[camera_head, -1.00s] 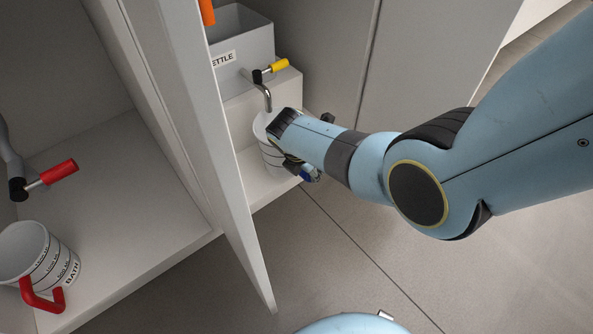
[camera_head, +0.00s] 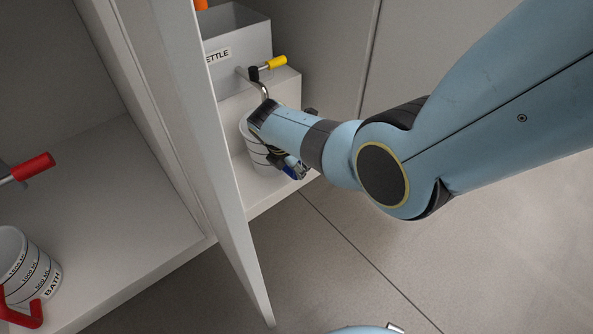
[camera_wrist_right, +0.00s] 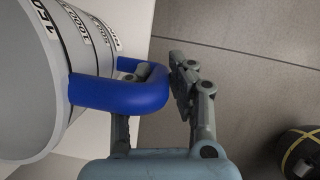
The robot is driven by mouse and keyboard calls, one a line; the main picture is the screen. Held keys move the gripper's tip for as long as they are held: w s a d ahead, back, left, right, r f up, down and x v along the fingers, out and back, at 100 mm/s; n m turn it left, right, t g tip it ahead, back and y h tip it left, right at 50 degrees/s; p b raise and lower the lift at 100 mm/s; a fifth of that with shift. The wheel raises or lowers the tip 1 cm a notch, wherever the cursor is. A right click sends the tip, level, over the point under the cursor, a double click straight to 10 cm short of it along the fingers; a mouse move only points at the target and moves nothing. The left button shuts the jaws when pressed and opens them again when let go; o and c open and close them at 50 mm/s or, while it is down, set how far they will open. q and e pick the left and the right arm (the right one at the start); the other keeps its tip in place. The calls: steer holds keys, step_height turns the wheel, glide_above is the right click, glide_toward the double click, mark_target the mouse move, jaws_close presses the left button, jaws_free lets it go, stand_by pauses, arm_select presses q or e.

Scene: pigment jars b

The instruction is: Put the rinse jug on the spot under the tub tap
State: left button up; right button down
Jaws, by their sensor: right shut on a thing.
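A white jug with dark bands and a blue handle (camera_wrist_right: 130,92) stands in the right-hand compartment, under or close to a yellow-handled tap (camera_head: 262,70). In the head view the white jug (camera_head: 249,142) is partly hidden by my right arm. Its label is cut off in the wrist view. My right gripper (camera_wrist_right: 160,78) is shut on the blue handle; it also shows at the jug's right side in the head view (camera_head: 290,168). A grey tub (camera_head: 240,38) with a partly hidden label ending "ETTLE" stands behind the tap. The jug's underside and the spot are hidden. My left gripper is out of view.
A cabinet partition or door (camera_head: 205,130) stands between the two compartments, just left of the jug. In the left compartment are a jug labelled BATH (camera_head: 30,265) with a red handle and a red-handled tap (camera_head: 32,167). Open floor (camera_head: 340,260) lies in front.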

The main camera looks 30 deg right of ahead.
steer(key=shift+f, duration=0.3)
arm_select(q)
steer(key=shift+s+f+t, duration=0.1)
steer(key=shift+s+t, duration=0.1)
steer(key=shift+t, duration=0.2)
arm_select(e)
steer(key=c, duration=1.2)
jaws_free()
steer(key=shift+r, duration=0.1)
